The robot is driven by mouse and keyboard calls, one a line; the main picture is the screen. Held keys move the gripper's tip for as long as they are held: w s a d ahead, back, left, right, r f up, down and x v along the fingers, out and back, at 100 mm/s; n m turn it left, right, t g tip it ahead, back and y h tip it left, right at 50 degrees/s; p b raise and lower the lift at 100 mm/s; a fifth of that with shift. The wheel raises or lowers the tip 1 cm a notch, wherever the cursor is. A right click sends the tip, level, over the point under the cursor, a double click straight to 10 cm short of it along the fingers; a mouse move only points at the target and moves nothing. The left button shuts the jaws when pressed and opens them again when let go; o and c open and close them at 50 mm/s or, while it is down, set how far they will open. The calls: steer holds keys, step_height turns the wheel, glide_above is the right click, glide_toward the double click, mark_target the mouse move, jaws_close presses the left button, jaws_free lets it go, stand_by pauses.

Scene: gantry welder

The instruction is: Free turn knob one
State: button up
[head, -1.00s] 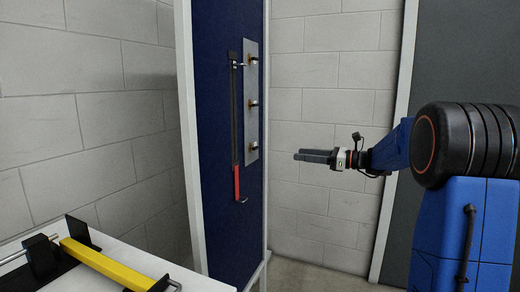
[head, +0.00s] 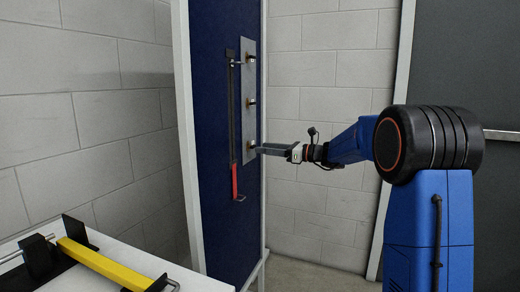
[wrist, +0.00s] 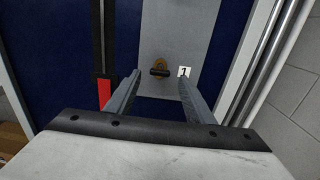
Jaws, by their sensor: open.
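Knob one (wrist: 159,70) is a small dark knob on a brassy round base, beside a white label marked "1" (wrist: 184,72) in the wrist view. It sits low on the grey plate (wrist: 180,20). My gripper (wrist: 160,78) is open, with one finger on each side of the knob in that picture. I cannot tell whether the fingers touch it. Two more knobs, the middle one (head: 250,102) and the top one (head: 250,60), show above.
A black bar with a red end (head: 235,182) hangs just left of the plate on the blue panel (head: 222,225). A white table (head: 130,262) with a yellow bar (head: 100,262) stands at lower left. A pale frame post borders the panel at right.

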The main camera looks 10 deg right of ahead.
mark_target(251, 147)
steer(key=shift+x, duration=1.55)
steer(key=c, duration=1)
steer(key=shift+c, duration=0.2)
steer(key=shift+f+n, duration=0.1)
steer(key=shift+n, duration=8.8)
